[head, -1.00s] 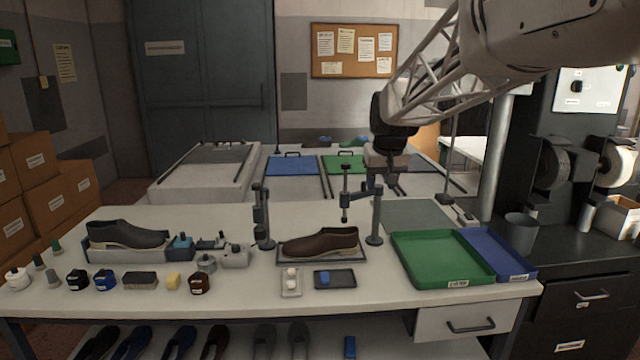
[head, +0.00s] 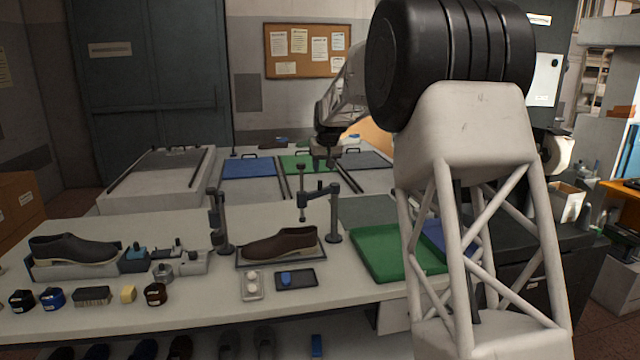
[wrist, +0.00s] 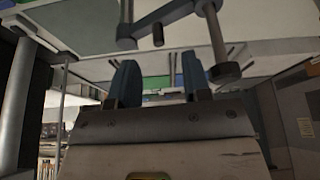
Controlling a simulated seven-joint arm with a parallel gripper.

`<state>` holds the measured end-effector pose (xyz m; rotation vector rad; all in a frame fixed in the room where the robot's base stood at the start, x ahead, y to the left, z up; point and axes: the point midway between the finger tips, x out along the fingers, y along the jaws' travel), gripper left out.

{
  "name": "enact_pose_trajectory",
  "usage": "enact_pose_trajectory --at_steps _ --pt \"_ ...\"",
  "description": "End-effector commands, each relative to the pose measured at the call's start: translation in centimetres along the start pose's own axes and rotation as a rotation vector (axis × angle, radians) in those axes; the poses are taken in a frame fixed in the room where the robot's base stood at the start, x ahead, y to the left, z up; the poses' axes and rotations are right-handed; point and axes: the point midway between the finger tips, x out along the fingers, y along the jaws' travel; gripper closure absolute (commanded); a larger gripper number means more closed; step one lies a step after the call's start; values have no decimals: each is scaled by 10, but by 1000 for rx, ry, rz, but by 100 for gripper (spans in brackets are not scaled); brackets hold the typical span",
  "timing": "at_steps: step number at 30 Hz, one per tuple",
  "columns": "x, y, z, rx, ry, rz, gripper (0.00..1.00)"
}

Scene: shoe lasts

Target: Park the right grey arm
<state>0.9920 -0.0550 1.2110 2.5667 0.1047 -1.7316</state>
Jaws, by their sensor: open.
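The right grey arm (head: 319,189) is a blue-grey bar on an upright post (head: 334,222). It reaches left from the post and carries a vertical spindle (head: 302,205) by the right end of a brown shoe (head: 283,243). My gripper (head: 323,162) hangs above and behind the post top, pointing down, with no visible contact. In the wrist view the two blue fingertips of my gripper (wrist: 157,78) stand apart with nothing between them. A bar with a spindle and round foot (wrist: 225,71) crosses close beyond them.
A second post (head: 221,222) stands left of the shoe. A green tray (head: 380,262) lies to the right, partly behind my arm link. A small dark tray (head: 297,279) and a white one (head: 252,292) lie in front. A grey mat (head: 365,211) lies behind the post.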

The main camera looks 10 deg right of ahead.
Motion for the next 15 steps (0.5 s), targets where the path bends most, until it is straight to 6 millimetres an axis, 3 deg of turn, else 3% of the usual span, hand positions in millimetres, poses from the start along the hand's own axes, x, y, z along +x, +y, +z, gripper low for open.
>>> enact_pose_trajectory --at_steps 6,15 --pt "21 6 -22 -5 7 -1 56" --pt "25 7 -26 -6 9 -1 56"
